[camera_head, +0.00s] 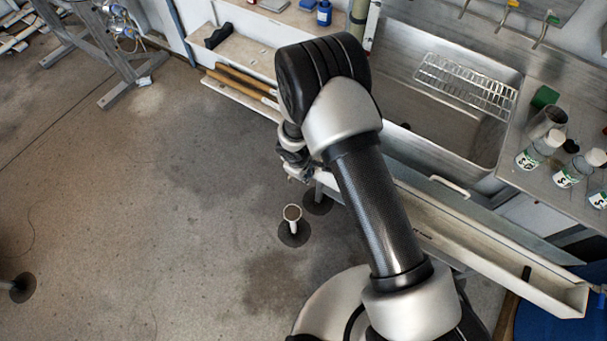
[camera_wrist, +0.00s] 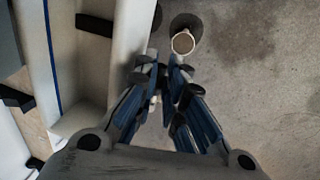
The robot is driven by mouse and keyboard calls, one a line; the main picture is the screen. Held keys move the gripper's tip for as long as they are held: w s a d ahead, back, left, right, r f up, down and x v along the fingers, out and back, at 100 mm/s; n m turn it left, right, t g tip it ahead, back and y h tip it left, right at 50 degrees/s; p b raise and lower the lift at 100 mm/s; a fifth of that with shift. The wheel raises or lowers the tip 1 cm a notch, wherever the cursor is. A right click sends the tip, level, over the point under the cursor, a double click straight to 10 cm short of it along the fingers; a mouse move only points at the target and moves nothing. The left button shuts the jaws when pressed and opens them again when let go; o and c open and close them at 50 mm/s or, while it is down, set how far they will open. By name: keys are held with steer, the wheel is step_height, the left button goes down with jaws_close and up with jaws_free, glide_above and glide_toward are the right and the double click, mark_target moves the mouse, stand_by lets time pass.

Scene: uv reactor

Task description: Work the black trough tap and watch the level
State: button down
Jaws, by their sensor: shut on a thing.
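The long cream trough (camera_head: 540,284) runs diagonally below the sink front, and my arm covers part of it. In the wrist view the trough wall (camera_wrist: 128,45) lies left of my gripper (camera_wrist: 162,74), whose blue-grey fingers reach to the trough's outer side. The fingers are closed on a small dark part there, seemingly the black trough tap (camera_wrist: 152,56), mostly hidden between the tips. In the head view my gripper (camera_head: 295,160) is at the trough's left end, largely behind my arm. The tap's handle angle and any liquid level cannot be made out.
A white upright pipe (camera_head: 292,214) stands on a dark floor disc below the gripper; its open top shows in the wrist view (camera_wrist: 183,43). A steel sink (camera_head: 440,110) with a rack, bottles (camera_head: 540,148), and a low shelf with wooden handles (camera_head: 240,82) are nearby.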

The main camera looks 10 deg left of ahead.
stand_by(0.3)
steer(key=c, duration=1.7)
jaws_free()
steer(key=shift+o, duration=0.2)
